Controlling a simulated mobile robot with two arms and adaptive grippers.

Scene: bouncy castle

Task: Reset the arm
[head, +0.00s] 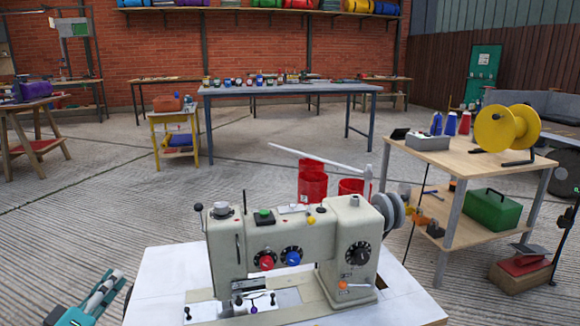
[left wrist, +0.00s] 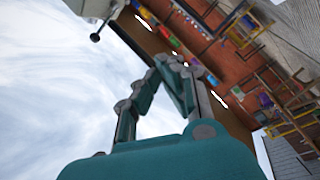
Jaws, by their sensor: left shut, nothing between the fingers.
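My left gripper (head: 112,278) shows at the bottom left corner of the head view, teal with grey finger links, low beside the left edge of the white table. In the left wrist view, its two fingers (left wrist: 171,61) come together at the tips, shut, with nothing held. It is apart from the cream sewing machine (head: 290,250), which stands on the white table. Part of the machine (left wrist: 92,8) with a black knob shows at the top of the left wrist view. My right gripper is not in view.
The white table (head: 160,285) fills the front centre. A wooden cart (head: 460,158) with a yellow reel (head: 507,128) stands to the right. A long grey workbench (head: 290,90) and a small yellow table (head: 172,118) stand farther back. Concrete floor (head: 90,215) is clear at left.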

